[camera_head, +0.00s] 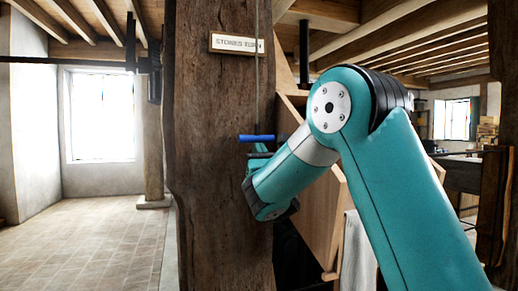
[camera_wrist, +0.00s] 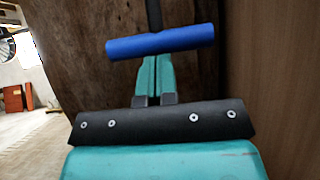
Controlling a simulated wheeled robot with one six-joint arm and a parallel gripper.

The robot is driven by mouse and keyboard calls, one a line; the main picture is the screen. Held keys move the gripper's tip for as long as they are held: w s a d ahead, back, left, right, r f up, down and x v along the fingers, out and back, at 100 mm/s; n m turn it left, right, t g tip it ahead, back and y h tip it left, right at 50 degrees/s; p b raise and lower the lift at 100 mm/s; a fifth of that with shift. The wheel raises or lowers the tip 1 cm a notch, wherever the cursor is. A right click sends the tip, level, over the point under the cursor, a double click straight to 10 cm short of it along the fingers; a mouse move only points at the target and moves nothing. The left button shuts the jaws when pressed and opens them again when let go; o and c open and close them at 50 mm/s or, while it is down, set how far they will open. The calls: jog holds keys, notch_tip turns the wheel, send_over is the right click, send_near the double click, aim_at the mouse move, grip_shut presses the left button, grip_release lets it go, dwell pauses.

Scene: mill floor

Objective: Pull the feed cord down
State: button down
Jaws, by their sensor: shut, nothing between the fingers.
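The feed cord (camera_head: 257,85) hangs down in front of a thick wooden post. It ends in a blue crossbar handle (camera_head: 257,138). In the wrist view the blue handle (camera_wrist: 160,42) lies across the picture, slightly tilted, with the dark cord (camera_wrist: 154,15) rising above it. My gripper (camera_wrist: 154,65) has its two teal fingers together with nothing held between them. The fingertips reach up to the underside of the handle in that view; I cannot tell whether they touch it. In the head view the fingers are hard to make out just below the handle.
The wooden post (camera_head: 215,170) stands close behind the cord and carries a small sign (camera_head: 236,44). A wooden panelled structure (camera_head: 325,215) stands right of the post, partly behind my arm, with a pale cloth (camera_head: 358,252) hanging there. Open tiled floor (camera_head: 85,245) lies left.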

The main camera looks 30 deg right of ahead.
jog(key=shift+r+p, duration=0.9)
jog(key=shift+p, duration=0.2)
jog(key=shift+f, duration=0.1)
jog(key=w+f+b+v, duration=0.1)
jog(key=f+b+v, duration=0.1)
jog(key=b+v, duration=1)
jog(key=shift+d+f+b, duration=0.15)
jog(key=shift+f+b, duration=0.1)
jog(key=shift+b, duration=0.3)
